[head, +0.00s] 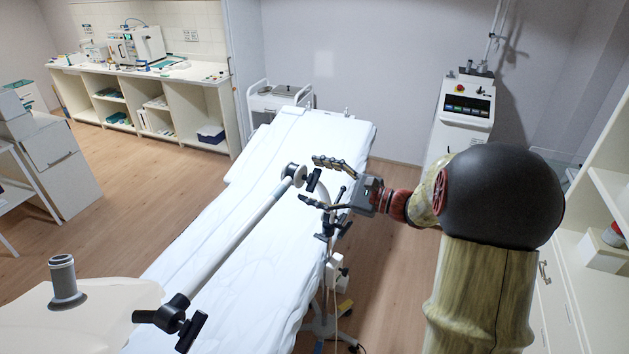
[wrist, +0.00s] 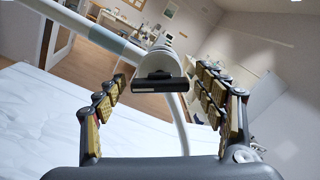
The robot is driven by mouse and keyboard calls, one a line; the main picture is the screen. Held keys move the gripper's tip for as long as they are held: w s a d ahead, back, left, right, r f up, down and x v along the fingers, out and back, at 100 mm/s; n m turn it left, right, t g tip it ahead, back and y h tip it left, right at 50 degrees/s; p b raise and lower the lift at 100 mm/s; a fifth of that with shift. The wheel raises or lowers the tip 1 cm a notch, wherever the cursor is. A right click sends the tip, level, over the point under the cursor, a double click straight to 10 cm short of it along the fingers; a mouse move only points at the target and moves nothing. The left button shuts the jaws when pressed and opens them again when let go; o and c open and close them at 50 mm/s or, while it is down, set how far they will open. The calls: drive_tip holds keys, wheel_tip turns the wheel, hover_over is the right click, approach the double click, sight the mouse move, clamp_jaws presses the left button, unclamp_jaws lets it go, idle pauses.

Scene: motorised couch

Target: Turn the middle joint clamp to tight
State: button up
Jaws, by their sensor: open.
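The middle joint clamp, a black T-shaped handle (head: 313,180), is on the joint at the upper end of the long grey tube (head: 237,235), above the white couch (head: 215,225). In the wrist view the handle (wrist: 159,86) is a dark, roughly level bar on a pale round joint. My gripper (head: 308,179) comes in from the right, with one finger on the far side of the handle and one on the near side. In the wrist view my gripper (wrist: 163,84) is open, with gaps between both fingers and the bar. I cannot tell the depth between fingertips and handle.
Another black clamp handle (head: 190,334) is at the tube's lower end. A rail clamp (head: 331,224) stands on the couch edge just below my gripper. A pale curved tube (wrist: 181,122) drops from the joint. A machine (head: 467,106) stands behind right; the floor left is clear.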

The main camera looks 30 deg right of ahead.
drive_tip(key=v, duration=1.2)
drive_tip(key=shift+w, duration=0.1)
drive_tip(key=s+a+f+n+g+h+b, duration=0.4)
drive_tip(key=s+a+f+n+g, duration=0.3)
drive_tip(key=f, duration=0.3)
drive_tip(key=s+a+f+n+g+h+b, duration=0.35)
drive_tip(key=s+a+f+n+g, duration=0.3)
drive_tip(key=s+f, duration=0.3)
drive_tip(key=s+a+r+n+t+h+b, duration=0.1)
drive_tip(key=a+r+n+t+h+b, duration=0.1)
drive_tip(key=a+n+t+b, duration=0.2)
drive_tip(key=shift+a+n+b, duration=1.7)
drive_tip(key=shift+a+n, duration=0.85)
drive_tip(key=shift+a, duration=0.3)
